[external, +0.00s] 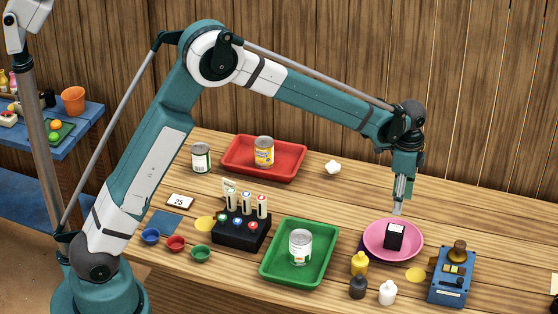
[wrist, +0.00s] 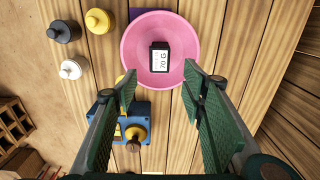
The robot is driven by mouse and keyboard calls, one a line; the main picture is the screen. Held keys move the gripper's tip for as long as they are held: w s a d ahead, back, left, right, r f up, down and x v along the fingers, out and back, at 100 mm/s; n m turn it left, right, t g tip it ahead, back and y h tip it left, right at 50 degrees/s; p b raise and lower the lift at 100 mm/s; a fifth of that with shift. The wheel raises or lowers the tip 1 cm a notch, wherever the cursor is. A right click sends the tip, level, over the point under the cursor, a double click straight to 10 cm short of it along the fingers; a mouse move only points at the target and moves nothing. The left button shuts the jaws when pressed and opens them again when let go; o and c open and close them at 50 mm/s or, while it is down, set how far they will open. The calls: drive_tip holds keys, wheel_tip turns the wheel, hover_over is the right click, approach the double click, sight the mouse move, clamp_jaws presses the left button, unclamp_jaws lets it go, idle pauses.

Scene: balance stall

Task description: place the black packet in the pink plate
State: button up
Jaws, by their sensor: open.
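The black packet (external: 394,236) stands inside the pink plate (external: 415,239) at the right of the table. My gripper (external: 398,208) is above the plate's far side, apart from the packet. In the wrist view my gripper (wrist: 158,88) is open, with nothing between its green fingers.
A green tray (external: 271,263) with a can (external: 300,246) is to the left. A red tray (external: 289,172) is farther back.

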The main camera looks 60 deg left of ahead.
drive_tip(key=s+a+r+n+t, duration=0.1)
drive_tip(key=s+r+n+t, duration=0.25)
drive_tip(key=s+r, duration=1.8)
drive_tip(key=s+f+n+t, duration=0.1)
drive_tip(key=s+n+t, duration=0.1)
drive_tip(key=s, duration=1.1)
drive_tip(key=s+a+f+n+t, duration=0.1)
drive_tip(key=s+f+n, duration=0.1)
drive_tip(key=s, duration=1.2)
drive_tip(key=shift+s+n+t, duration=0.15)
drive_tip(key=shift+n+t, duration=0.2)
drive_tip(key=shift+n, duration=0.4)
drive_tip(key=shift+f, duration=0.1)
